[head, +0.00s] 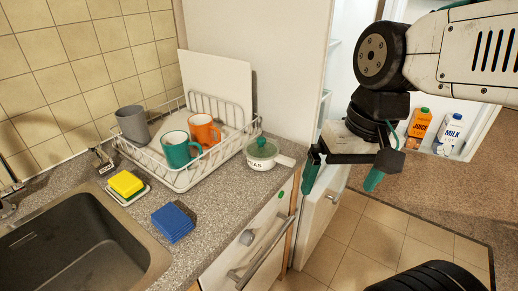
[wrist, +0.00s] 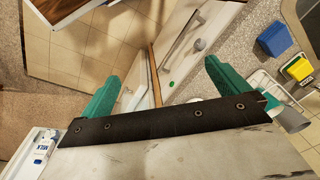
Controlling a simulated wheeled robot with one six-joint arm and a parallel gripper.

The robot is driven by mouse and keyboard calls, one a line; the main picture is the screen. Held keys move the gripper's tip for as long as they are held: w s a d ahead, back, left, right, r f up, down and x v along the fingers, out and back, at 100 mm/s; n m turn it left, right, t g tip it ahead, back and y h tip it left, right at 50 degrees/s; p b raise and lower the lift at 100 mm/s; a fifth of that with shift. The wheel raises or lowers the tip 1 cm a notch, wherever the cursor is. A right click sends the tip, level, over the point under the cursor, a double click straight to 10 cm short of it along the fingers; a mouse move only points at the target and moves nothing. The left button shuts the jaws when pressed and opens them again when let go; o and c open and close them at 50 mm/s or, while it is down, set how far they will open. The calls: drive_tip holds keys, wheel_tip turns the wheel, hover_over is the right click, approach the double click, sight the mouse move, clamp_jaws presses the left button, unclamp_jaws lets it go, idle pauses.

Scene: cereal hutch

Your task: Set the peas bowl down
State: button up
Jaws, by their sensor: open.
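The peas bowl (head: 262,163) is a small white pot with a green lid and a side handle pointing right; it is lettered on the front. It stands upright on the speckled grey counter (head: 218,195), just right of the dish rack. My gripper (head: 342,176) is open and empty, to the right of the bowl and apart from it, out past the counter's edge. In the wrist view my gripper's two green fingers (wrist: 163,73) are spread wide with nothing held between them. I cannot make out the bowl clearly in that view.
The dish rack (head: 183,178) holds a teal mug (head: 179,152), an orange mug (head: 203,131) and a grey cup (head: 132,126). A yellow sponge (head: 126,184) and blue sponge (head: 173,222) lie near the sink (head: 75,250). An open fridge door holds juice (head: 417,127) and milk (head: 448,133).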

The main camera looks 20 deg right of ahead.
drive_tip(key=w+a+f+m+y, duration=0.1)
drive_tip(key=w+a+m+y, duration=0.15)
drive_tip(key=w+m, duration=0.35)
drive_tip(key=m+t+y, duration=0.3)
drive_tip(key=m+y, duration=0.2)
drive_tip(key=m, duration=1)
approach(278, 149)
drive_tip(key=shift+h, duration=0.25)
drive_tip(key=x, duration=0.5)
drive_tip(key=shift+w+a+f, duration=0.1)
drive_tip(key=shift+a+f, duration=0.1)
drive_tip(key=shift+a, duration=0.15)
drive_tip(key=x, duration=0.7)
drive_tip(key=shift+w+d, duration=0.2)
drive_tip(key=shift+w+a+f, duration=0.2)
drive_tip(key=shift+a+f, duration=0.15)
drive_tip(key=shift+f, duration=0.05)
drive_tip(key=c, duration=1.2)
